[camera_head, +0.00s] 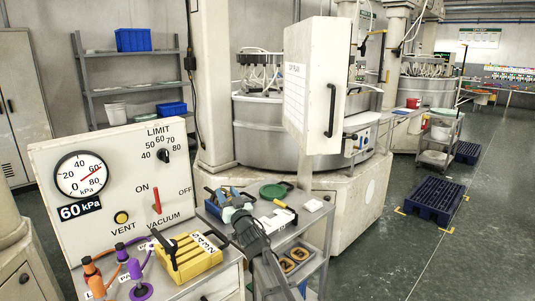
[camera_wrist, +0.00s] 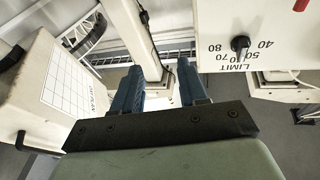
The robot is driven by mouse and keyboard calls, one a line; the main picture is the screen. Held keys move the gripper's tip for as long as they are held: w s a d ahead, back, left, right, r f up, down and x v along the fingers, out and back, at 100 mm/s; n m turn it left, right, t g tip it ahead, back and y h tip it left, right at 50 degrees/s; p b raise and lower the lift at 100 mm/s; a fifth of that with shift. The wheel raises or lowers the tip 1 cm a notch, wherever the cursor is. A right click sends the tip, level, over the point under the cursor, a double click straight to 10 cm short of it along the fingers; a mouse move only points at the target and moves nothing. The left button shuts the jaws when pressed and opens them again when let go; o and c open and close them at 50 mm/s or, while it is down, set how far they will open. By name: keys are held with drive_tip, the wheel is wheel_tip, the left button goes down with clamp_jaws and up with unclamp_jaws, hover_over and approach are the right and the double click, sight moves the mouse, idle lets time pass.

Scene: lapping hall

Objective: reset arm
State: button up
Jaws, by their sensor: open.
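My gripper (camera_wrist: 160,84) shows in the wrist view as two blue fingers standing well apart on a dark bar. It is open, and I see nothing held between the fingers. In the head view my dark arm reaches up from the bottom middle over the grey cart, and its end is hard to separate from the small things there. In the wrist view the vacuum panel (camera_wrist: 252,38) appears upside down at the upper right, and the white cabinet (camera_wrist: 70,85) with a gridded sheet is at the left. Both look clear of the fingers.
The vacuum panel (camera_head: 122,185) stands at the left, with a yellow block (camera_head: 193,258) and orange and purple fittings before it. The grey cart (camera_head: 318,217) carries a green dish (camera_head: 272,190). The white cabinet (camera_head: 318,85) stands behind. Floor at the right is open around a blue pallet (camera_head: 432,200).

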drive_tip(key=w+d+f+m+h, duration=0.35)
drive_tip(key=d+f, duration=0.35)
drive_tip(key=d, duration=0.4)
drive_tip(key=w+d+f+m+h, duration=0.2)
drive_tip(key=d+f+h, duration=0.4)
drive_tip(key=d, duration=0.5)
drive_tip(key=s+d+f+g, duration=0.3)
drive_tip(key=s+f, duration=0.1)
drive_tip(key=f, duration=0.5)
drive_tip(key=s+d+f+m+g+h, duration=0.1)
drive_tip(key=s+d+f+g, duration=0.15)
drive_tip(key=f, duration=0.55)
drive_tip(key=s+d+f+g, duration=0.2)
drive_tip(key=s+f, duration=0.3)
drive_tip(key=f, duration=0.4)
drive_tip(key=s+d+f+g, duration=0.2)
drive_tip(key=s+f+g, duration=0.2)
drive_tip(key=s+f, duration=0.75)
drive_tip(key=s+d+f+g, duration=0.2)
drive_tip(key=s+f+g, duration=0.3)
drive_tip(key=s+f, duration=0.65)
drive_tip(key=s+f+n+g, duration=0.1)
drive_tip(key=s+g, duration=0.7)
drive_tip(key=s, duration=2.2)
drive_tip(key=shift+a, duration=0.35)
